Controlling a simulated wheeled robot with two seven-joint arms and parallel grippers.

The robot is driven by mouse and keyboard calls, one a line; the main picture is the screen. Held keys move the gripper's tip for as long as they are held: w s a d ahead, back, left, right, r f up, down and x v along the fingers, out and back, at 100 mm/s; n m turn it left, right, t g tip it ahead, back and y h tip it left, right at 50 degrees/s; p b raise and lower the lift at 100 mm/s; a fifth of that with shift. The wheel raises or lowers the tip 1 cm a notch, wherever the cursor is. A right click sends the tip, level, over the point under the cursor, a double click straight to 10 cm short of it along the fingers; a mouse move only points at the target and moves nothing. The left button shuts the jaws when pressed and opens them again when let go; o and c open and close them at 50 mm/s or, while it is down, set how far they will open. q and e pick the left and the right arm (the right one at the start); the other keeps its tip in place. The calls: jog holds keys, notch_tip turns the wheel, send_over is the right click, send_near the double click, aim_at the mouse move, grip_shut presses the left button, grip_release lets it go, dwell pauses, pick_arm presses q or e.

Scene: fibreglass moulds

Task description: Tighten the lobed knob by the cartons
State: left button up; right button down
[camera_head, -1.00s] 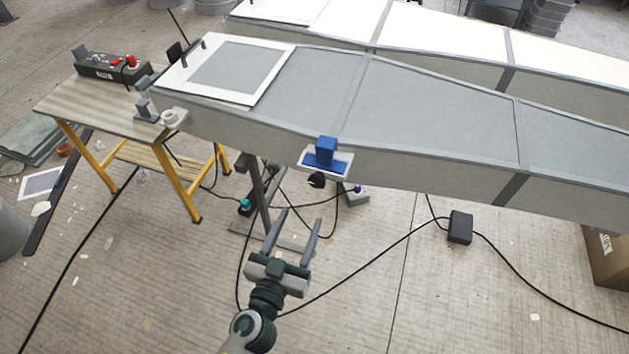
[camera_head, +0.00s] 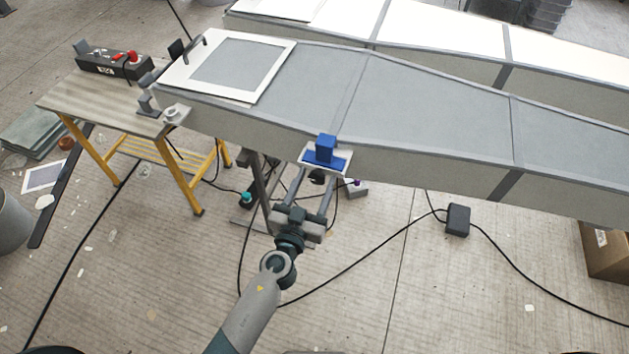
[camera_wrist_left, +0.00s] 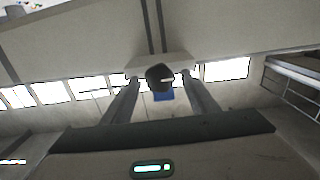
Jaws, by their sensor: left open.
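A dark lobed knob (camera_head: 316,178) hangs under a blue clamp (camera_head: 325,152) with a pale plate at the near edge of the grey mould (camera_head: 430,110). The knob also shows in the left wrist view (camera_wrist_left: 159,77), with a bit of blue behind it. My left gripper (camera_head: 318,170) is open, reaching up from below. In the left wrist view its fingers (camera_wrist_left: 160,82) stand on either side of the knob; I cannot tell whether they touch it. A cardboard carton (camera_head: 607,252) stands on the floor at the far right, well away from this knob. My right gripper is out of view.
A trestle table (camera_head: 95,105) with yellow legs and a black control box (camera_head: 112,64) stands at left. A metal stand leg (camera_head: 258,185) is left of my gripper. Cables and a black adapter (camera_head: 457,220) lie on the floor. A second mould stands behind.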

pick_arm(q)
jog(key=c, duration=1.1)
